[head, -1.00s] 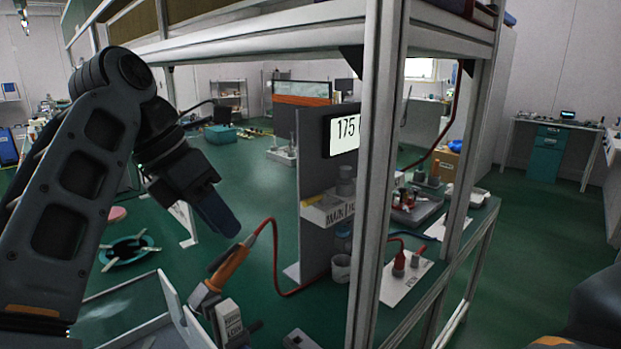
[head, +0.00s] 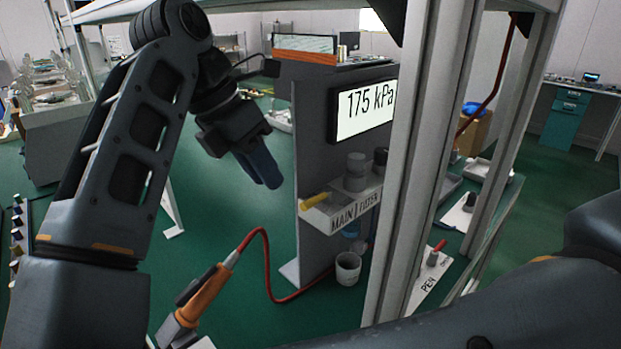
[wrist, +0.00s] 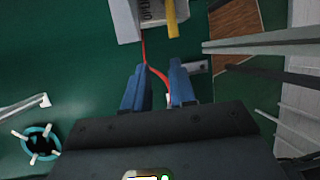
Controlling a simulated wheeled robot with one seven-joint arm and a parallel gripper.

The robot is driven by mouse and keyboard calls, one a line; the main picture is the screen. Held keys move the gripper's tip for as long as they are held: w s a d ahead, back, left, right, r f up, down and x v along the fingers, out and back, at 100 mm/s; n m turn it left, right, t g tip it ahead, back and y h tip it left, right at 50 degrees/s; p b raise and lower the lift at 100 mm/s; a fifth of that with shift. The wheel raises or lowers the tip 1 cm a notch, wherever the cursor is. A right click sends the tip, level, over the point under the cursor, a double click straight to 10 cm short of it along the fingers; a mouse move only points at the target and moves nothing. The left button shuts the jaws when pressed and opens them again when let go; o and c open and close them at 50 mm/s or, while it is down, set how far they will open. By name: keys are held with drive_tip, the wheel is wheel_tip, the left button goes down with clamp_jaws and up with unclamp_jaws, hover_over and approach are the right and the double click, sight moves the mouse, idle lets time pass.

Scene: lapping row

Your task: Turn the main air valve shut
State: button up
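The main air valve shows as a yellow lever (head: 315,201) on the left end of a pale block labelled MAIN and FILTER (head: 345,210), on a grey upright panel (head: 312,140). The lever sticks out to the left. In the wrist view the lever (wrist: 171,18) is at the top, beside the white labelled block (wrist: 151,14). My gripper (head: 268,183) hangs to the left of the lever in the head view, apart from it. In the wrist view its two blue fingers (wrist: 157,72) stand apart with nothing held between them, and the lever lies beyond their tips.
A display (head: 365,108) above the valve reads 175 kPa. A metal frame post (head: 425,150) stands right of the panel. A red hose (head: 267,262) runs from an orange-handled tool (head: 205,295) toward the panel's foot. Green floor is open behind.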

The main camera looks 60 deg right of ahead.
drive_tip(key=p, duration=0.1)
hover_over(316, 197)
drive_tip(key=w+a, duration=0.2)
drive_tip(key=x, duration=0.3)
drive_tip(key=shift+f+p, duration=0.25)
drive_tip(key=shift+p, duration=0.1)
drive_tip(key=shift+x, duration=0.75)
clamp_jaws()
